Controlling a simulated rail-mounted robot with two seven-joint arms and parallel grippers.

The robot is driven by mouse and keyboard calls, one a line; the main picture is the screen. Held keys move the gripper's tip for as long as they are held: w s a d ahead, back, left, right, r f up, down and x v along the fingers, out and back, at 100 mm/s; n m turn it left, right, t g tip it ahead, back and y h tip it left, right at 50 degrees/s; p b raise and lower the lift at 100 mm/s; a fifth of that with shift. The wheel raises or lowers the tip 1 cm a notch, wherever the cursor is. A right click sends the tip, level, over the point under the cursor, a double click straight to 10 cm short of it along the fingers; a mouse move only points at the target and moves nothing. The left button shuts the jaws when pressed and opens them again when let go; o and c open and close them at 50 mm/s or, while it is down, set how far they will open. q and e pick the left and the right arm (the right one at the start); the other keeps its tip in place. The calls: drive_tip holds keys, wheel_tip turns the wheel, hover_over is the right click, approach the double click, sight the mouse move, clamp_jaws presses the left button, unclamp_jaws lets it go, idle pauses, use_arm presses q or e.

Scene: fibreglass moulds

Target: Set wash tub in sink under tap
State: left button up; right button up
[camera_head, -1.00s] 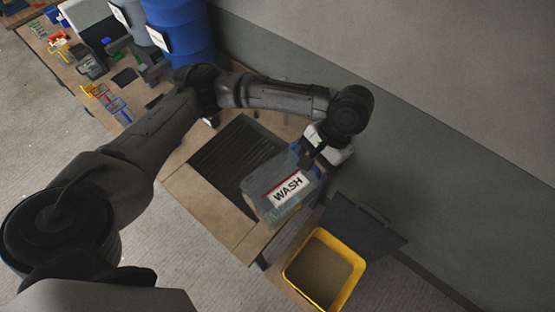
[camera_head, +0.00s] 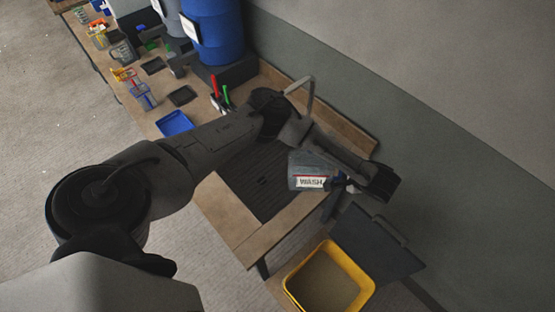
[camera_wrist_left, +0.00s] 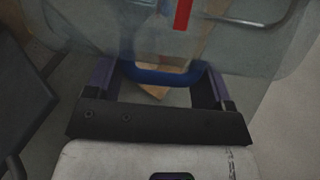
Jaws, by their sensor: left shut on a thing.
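The wash tub (camera_head: 304,163), a translucent grey box with a white and red WASH label, is over the right part of the sink (camera_head: 255,195), a dark ribbed area in the wooden bench. I cannot tell whether it touches the sink. The tap (camera_head: 301,84), a grey curved pipe, rises at the sink's back, partly behind my arm. My left gripper (camera_head: 343,184) is at the tub's right side. In the left wrist view my left gripper (camera_wrist_left: 158,78) is shut on the tub's blue handle (camera_wrist_left: 160,75). My right gripper is not in view.
A yellow bin (camera_head: 330,276) with a dark lid (camera_head: 375,240) stands below the bench's right end. A blue tray (camera_head: 174,123), red and green handled tools (camera_head: 220,93) and a blue drum (camera_head: 216,32) are farther left. A wall runs behind the bench.

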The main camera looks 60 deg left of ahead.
use_arm(q)
drive_tip(key=s+a+f+m+t+b, duration=0.1)
drive_tip(key=a+f+m+t+b, duration=0.1)
drive_tip(key=a+f+t, duration=0.3)
drive_tip(key=s+a+f+m+t+y+b, duration=0.1)
drive_tip(key=s+a+f+m+t+b, duration=0.1)
drive_tip(key=a+f, duration=0.6)
drive_tip(key=s+a+f+m+t+b, duration=0.2)
drive_tip(key=a+f+t+b, duration=0.2)
drive_tip(key=a, duration=0.5)
drive_tip(key=shift+s+a+f+t+y, duration=0.1)
drive_tip(key=shift+a+f+t+y, duration=0.1)
drive_tip(key=shift+f+t, duration=0.6)
drive_tip(key=shift+s+a+f+t+y, duration=0.15)
drive_tip(key=shift+f+t, duration=0.35)
drive_tip(key=shift+t, duration=0.5)
drive_tip(key=shift+f+b, duration=0.45)
drive_tip(key=shift+f, duration=1.6)
drive_tip(key=o, duration=0.9)
drive_tip(key=shift+f, duration=0.1)
drive_tip(key=shift+c, duration=0.2)
